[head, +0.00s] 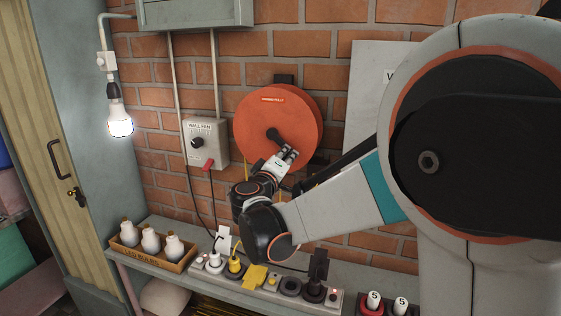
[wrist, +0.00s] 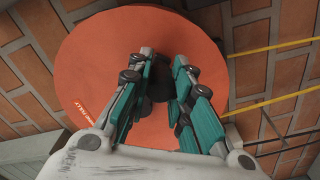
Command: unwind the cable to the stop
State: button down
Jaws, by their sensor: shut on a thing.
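An orange cable reel (head: 270,118) is mounted on the brick wall, and its round face fills much of the wrist view (wrist: 95,60). A dark crank knob (head: 273,134) sticks out of the reel's face. My gripper (head: 288,153) is at the lower right of the reel's face. In the wrist view its teal fingers (wrist: 160,85) are closed around a dark knob, which they partly hide. A thin yellow cable (head: 246,168) shows below the reel, and yellow lines cross the wrist view at the right (wrist: 270,100).
A lit bulb (head: 120,122) hangs at left.

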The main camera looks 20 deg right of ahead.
jog(key=r+n, duration=0.1)
jog(key=d+r+n+p, duration=0.1)
jog(key=n, duration=0.1)
jog(key=s+r+n+p, duration=0.1)
jog(key=shift+d+n, duration=0.15)
jog(key=shift+n, duration=0.25)
notch_tip(320, 180, up, 2)
jog(key=n+p, duration=0.2)
jog(key=n, duration=0.1)
jog(key=shift+d+r+n, duration=0.1)
jog(key=shift+r+n, duration=0.1)
jog(key=shift+n, duration=0.1)
jog(key=r+n, duration=0.1)
jog(key=r+n+p, duration=0.1)
jog(key=n, duration=0.1)
jog(key=n+p, duration=0.1)
jog(key=shift+w+a+r, duration=0.2)
jog(key=shift+a+r, duration=0.1)
jog(key=shift+r, duration=0.1)
jog(key=shift+w+a+r+n+p, duration=0.15)
jog(key=shift+a+r+n+p, duration=0.15)
jog(key=shift+n, duration=0.5)
jog(key=shift+w+a+r+n+p, duration=0.1)
jog(key=shift+w+a+r+n, duration=0.1)
jog(key=shift+r+n, duration=0.45)
jog(key=shift+w+a+r+n+p, duration=0.15)
jog(key=shift+a+n+p, duration=0.05)
jog(key=shift+n, duration=0.75)
jog(key=c, duration=1.4)
grip_release()
